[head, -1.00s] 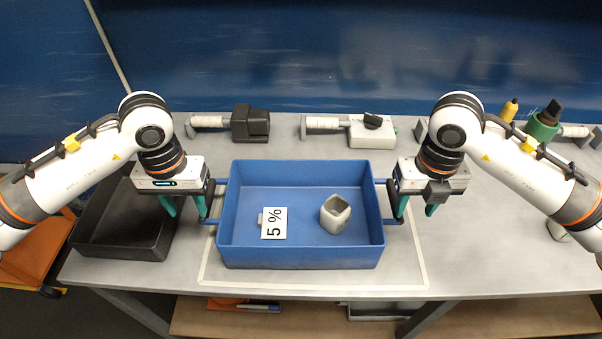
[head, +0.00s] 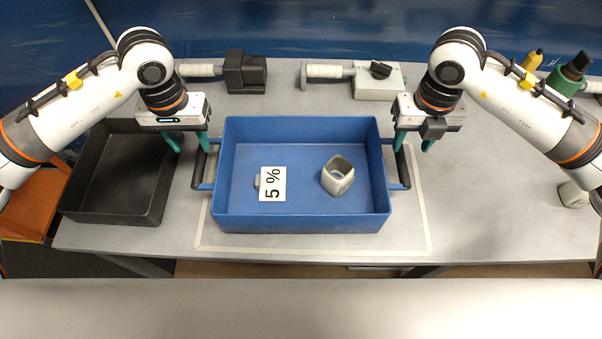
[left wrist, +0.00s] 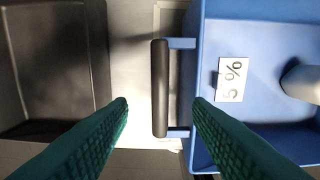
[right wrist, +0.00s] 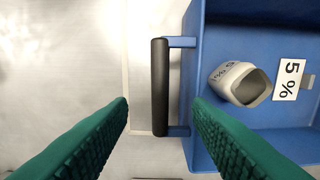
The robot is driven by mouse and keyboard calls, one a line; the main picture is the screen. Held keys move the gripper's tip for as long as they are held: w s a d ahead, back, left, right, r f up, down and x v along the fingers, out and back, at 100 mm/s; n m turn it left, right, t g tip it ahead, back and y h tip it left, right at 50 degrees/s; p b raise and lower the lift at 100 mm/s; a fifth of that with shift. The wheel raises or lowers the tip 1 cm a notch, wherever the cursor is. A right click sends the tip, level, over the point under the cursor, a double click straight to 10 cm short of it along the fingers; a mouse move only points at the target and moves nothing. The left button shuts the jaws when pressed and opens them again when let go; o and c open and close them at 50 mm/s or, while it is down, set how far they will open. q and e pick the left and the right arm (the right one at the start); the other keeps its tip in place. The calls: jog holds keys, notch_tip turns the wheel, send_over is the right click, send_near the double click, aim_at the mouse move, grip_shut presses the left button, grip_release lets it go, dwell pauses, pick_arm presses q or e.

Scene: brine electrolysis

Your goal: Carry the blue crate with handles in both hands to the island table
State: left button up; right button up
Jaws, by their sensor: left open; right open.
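The blue crate (head: 300,222) sits on the grey table inside a taped outline, upright. It holds a "5 %" card (head: 272,184) and a pale hollow block (head: 338,176). Its dark-gripped handles stick out at the left (head: 199,168) and right (head: 402,166). My left gripper (head: 187,143) is open and empty by the left handle. In the left wrist view that handle (left wrist: 160,88) lies in line with the gap between the fingers (left wrist: 160,104). My right gripper (head: 413,143) is open by the right handle, which lines up likewise in the right wrist view (right wrist: 160,88). How far the fingers stand from the handles is unclear.
A black tray (head: 117,215) stands close left of the crate. Two devices with pale grips, one dark (head: 245,73) and one light (head: 379,84), lie behind. Yellow and green items stand at back right. A pale flat surface (head: 300,310) fills the bottom edge.

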aim_at(199, 160)
pick_arm(q)
notch_tip(199, 160, down, 9)
jog(key=shift+f, duration=0.15)
pick_arm(e)
notch_tip(199, 160, down, 9)
jog(key=shift+f, duration=0.2)
pick_arm(q)
grip_shut()
pick_arm(e)
grip_shut()
jog(key=shift+r, duration=0.1)
